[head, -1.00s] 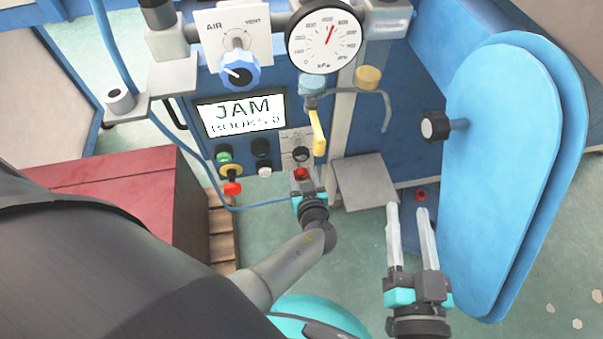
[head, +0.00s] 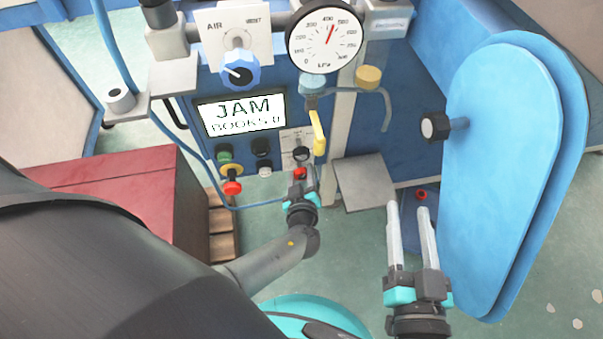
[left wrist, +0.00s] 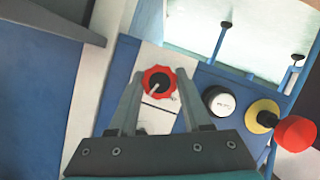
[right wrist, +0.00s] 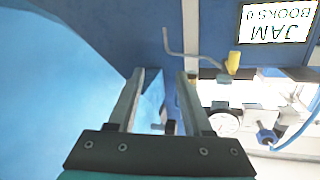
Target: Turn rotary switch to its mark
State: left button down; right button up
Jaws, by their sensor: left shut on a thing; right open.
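The line runs toward the lower left in the left wrist view. In the head view the red knob (head: 299,173) sits low on the blue machine front. My left gripper (left wrist: 158,80) is shut on the knob, one finger on each side. In the head view my left gripper (head: 300,184) partly hides it. The mark cannot be told clearly. My right gripper (head: 410,208) is open and empty, left of the blue padded board.
A red mushroom button (head: 232,188) with a yellow collar is left of the knob. A blue selector (head: 238,75), a gauge (head: 325,40) and a screen (head: 240,116) reading JAM are above. A blue board (head: 505,170) stands at right. A grey shelf (head: 362,184) juts out nearby.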

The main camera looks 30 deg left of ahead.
pick_arm(q)
jog(key=shift+w+a+r+n+t+h, duration=0.15)
jog(key=shift+n+t+h, duration=0.2)
jog(key=shift+n, duration=0.45)
jog(key=shift+c, duration=1.7)
grip_release()
